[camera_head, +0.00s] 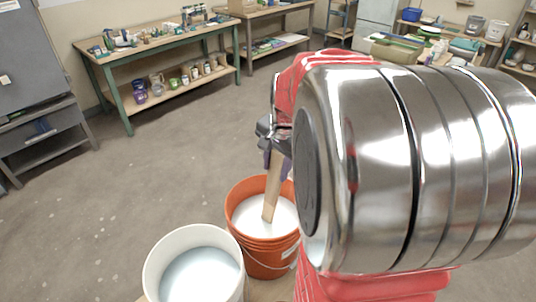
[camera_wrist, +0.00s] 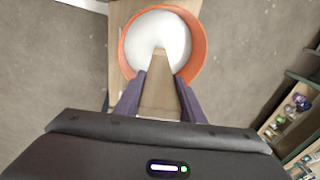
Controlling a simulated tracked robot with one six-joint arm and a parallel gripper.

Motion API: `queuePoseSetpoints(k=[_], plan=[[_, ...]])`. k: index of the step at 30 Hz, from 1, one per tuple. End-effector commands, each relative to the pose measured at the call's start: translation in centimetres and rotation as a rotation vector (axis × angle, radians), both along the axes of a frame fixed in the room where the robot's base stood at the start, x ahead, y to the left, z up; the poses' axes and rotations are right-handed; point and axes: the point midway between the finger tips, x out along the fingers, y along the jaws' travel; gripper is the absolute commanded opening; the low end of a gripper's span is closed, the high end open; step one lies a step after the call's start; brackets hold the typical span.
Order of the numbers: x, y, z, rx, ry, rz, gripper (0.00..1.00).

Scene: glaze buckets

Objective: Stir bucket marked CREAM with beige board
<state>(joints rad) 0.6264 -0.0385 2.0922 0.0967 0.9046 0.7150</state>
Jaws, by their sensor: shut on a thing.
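My gripper (camera_head: 277,158) is shut on the beige board (camera_head: 271,197) and holds it steeply, slightly tilted. The board's lower end is in the white liquid of an orange bucket (camera_head: 263,246), inside the rim. The wrist view shows the board (camera_wrist: 158,90) between the purple fingers of my gripper (camera_wrist: 160,80), its tip in the liquid within the orange rim (camera_wrist: 198,55). The orange bucket has a wire handle and a pale label, too small to read. A white bucket (camera_head: 160,258) with bluish-white liquid stands to its left. No CREAM marking is readable.
The buckets stand on a wooden surface (camera_head: 268,290), mostly hidden. My arm hides the area right of the orange bucket. A green-legged workbench (camera_head: 150,50) with jars stands at the back left, a grey cabinet (camera_head: 40,120) at far left. Open concrete floor lies between.

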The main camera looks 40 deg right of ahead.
Motion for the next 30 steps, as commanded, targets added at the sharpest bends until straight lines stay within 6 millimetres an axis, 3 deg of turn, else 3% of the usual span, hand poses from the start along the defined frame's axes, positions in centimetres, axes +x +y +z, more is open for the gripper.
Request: queuePoseSetpoints(k=[30], plan=[[1.3, -0.3, -6.7, 0.001, 0.001, -0.001, 0.04]])
